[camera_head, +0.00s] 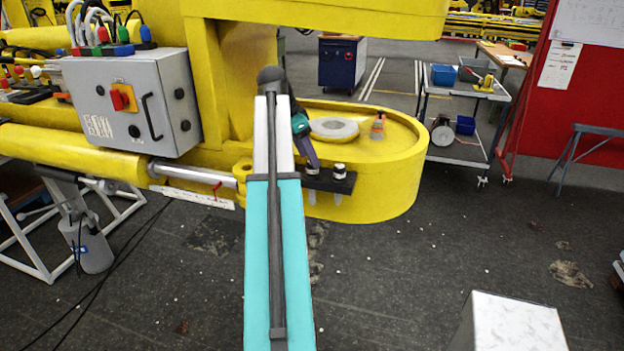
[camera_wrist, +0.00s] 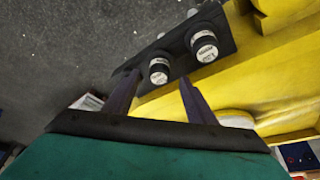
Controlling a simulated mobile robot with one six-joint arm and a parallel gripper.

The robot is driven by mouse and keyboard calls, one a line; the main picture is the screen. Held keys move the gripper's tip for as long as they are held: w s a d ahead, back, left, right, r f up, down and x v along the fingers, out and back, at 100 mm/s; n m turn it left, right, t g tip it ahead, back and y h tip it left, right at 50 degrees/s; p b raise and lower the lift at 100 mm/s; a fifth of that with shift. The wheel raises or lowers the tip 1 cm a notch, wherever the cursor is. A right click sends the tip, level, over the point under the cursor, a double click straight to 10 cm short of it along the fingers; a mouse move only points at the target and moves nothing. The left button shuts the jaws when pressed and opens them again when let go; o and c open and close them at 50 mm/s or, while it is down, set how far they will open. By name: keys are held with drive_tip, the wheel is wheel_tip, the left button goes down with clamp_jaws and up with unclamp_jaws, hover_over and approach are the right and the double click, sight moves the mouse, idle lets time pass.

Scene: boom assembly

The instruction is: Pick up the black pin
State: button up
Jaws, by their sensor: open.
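Two black pins with pale labelled ends stand side by side in a dark holder plate (camera_head: 328,182) on the front edge of the yellow boom part. In the wrist view the nearer black pin (camera_wrist: 159,71) appears between the tips of my open gripper (camera_wrist: 157,79), and the other black pin (camera_wrist: 206,46) is up and right of it, outside the fingers. The holder (camera_wrist: 226,28) lies beyond the fingertips. In the head view my gripper (camera_head: 309,154) is just above and beside the left pin (camera_head: 312,170), partly hidden by my arm. I cannot tell whether the fingers touch it.
A yellow beam (camera_head: 330,12) overhangs above. A grey control box (camera_head: 135,100) is at left. The floor in front is mostly open.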

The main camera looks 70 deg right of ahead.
sight(311, 174)
drive_tip(key=shift+s+p+x, duration=0.2)
drive_tip(key=shift+p+x, duration=0.6)
drive_tip(key=shift+x, duration=0.15)
drive_tip(key=shift+p+x, duration=0.35)
drive_tip(key=shift+x, duration=0.75)
drive_tip(key=shift+c, duration=0.4)
clamp_jaws()
